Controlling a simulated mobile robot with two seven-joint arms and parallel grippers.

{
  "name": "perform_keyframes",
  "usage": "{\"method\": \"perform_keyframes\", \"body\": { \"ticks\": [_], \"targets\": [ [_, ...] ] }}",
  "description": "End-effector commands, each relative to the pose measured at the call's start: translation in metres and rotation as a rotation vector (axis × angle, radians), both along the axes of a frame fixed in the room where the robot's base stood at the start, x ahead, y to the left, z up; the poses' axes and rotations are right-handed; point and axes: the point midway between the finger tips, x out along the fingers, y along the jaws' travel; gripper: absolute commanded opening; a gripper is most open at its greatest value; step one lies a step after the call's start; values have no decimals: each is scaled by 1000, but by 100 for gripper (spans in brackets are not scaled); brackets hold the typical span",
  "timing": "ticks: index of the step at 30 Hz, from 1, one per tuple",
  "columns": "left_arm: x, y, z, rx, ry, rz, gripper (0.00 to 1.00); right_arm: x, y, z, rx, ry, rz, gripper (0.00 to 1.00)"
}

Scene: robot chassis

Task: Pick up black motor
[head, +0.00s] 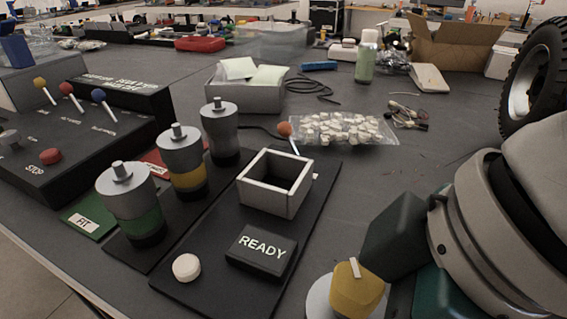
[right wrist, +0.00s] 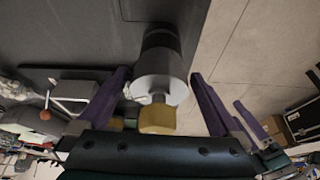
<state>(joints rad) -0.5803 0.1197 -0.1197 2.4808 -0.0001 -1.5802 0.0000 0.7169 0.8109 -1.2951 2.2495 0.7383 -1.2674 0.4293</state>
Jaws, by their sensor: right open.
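A grey motor with a dark lower band (head: 223,150) stands at the back of a row. Beside it stand a yellow-banded motor (head: 182,160) and a green-banded motor (head: 130,205). Another round grey piece (head: 318,299) with a yellow knob (head: 355,293) is at the front, partly cut off. In the right wrist view, a grey-topped, dark-bodied cylinder (right wrist: 158,84) with a shaft and a yellow block (right wrist: 157,121) lies between the purple fingers. My right gripper (right wrist: 160,73) is open, fingers apart on either side. Its fingers are hidden in the head view. My left gripper is not in view.
A white open box (head: 275,205) and a READY block (head: 260,252) sit on a black board. A control box (head: 75,150) with levers stands left. A bag of small white parts (head: 340,130) and a grey bin (head: 245,97) lie behind. A tyre (head: 530,85) is at right.

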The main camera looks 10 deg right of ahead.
Motion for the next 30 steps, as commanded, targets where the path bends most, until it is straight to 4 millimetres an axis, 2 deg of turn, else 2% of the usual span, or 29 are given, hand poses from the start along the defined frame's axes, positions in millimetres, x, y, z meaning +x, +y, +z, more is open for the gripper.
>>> {"method": "perform_keyframes", "body": {
  "ticks": [2,9,30],
  "targets": [
    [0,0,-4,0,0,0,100,1,2,-7,-1,0,1,100],
    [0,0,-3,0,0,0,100,2,3,-7,0,0,1,100],
    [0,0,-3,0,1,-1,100,2,2,-7,0,0,0,21]
  ]
}}
